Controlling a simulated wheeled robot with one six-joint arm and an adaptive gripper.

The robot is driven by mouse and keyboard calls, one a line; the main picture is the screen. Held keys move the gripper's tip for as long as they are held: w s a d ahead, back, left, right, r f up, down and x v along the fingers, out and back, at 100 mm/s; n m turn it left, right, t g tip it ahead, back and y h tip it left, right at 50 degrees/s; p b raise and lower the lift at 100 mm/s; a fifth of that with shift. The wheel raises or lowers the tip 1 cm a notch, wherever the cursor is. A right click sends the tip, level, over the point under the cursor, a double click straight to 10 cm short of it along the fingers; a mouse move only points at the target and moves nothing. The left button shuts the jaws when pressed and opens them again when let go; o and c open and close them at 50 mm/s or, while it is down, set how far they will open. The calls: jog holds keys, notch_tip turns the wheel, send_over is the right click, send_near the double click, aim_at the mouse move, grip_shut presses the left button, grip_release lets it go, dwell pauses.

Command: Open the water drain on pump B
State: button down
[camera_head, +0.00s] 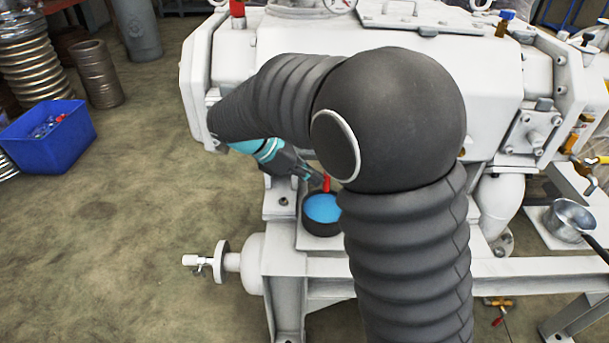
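The pump (400,95) is a large white machine that fills the upper middle of the view. A small red part (327,182), perhaps the handle of a drain valve, shows low on its near side. Just below it stands a dark round container (321,225) with blue inside. My gripper (312,180) points down and right at the red part, its tips very close to it. I cannot tell whether the tips touch it or whether they are open or shut. My black arm hides much of the pump's front and the area right of the red part.
A metal pan (570,218) sits on the white frame at right. A small brass valve with a red handle (498,310) is low at right. A white pipe end (205,262) juts out left. A blue crate (48,135) stands on open floor at left.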

jog(key=a+f+p+v, duration=0.2)
jog(key=p+v, duration=0.1)
jog(key=v, duration=1)
jog(key=s+d+f+m+y, duration=0.2)
jog(key=s+f+m+y, duration=0.2)
jog(key=s+f+m, duration=0.15)
jog(key=s+d+r+m+t+y, duration=0.2)
jog(key=s+d+m, duration=0.5)
jog(key=d, duration=0.4)
jog(key=s+d+r+m+t+y, duration=0.2)
jog(key=s+d+r+m, duration=0.3)
jog(key=d, duration=0.7)
jog(key=s+m+y, duration=0.1)
jog(key=s+m, duration=0.1)
jog(key=s, duration=0.1)
jog(key=shift+s+r, duration=0.25)
jog(key=shift+s, duration=0.15)
